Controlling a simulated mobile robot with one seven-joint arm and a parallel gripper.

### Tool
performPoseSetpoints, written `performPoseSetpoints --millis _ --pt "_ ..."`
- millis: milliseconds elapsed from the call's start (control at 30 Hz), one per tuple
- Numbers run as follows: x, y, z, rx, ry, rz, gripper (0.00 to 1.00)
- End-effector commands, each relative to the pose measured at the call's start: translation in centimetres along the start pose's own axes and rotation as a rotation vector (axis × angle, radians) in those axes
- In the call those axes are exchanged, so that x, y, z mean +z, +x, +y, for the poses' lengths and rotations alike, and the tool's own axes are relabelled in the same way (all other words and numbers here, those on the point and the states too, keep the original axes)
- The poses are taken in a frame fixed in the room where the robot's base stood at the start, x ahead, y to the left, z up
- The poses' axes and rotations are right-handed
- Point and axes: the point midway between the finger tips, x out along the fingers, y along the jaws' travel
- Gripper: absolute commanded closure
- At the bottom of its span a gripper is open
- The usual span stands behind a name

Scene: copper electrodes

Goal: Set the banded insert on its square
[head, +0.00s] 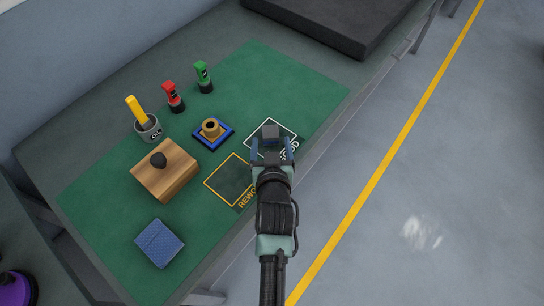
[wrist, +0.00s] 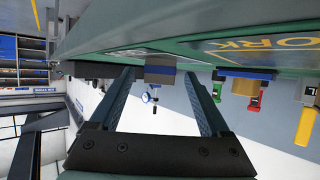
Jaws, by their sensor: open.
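A small grey block (head: 270,130), which I take to be the insert, stands on the green mat inside the white-outlined square (head: 288,126) marked GOOD. In the wrist view the block (wrist: 159,75) shows between the two fingertips, with a gap on each side. It seems to rest against the mat. My gripper hides part of the white square and its lettering.
An orange-outlined REWORK square (head: 228,180) lies empty to the left.

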Motion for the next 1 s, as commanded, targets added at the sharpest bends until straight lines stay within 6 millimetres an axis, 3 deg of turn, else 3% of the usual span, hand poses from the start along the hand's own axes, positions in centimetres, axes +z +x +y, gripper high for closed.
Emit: performPoseSetpoints --millis 600,900,1000 --pt "0.2 -10.3 0.0 0.0 0.0 -0.003 0.2" --pt "0.1 -11.7 0.0 0.0 0.0 -0.002 0.2" --pt "-1.4 -11.5 0.1 0.002 -0.002 0.025 0.2"
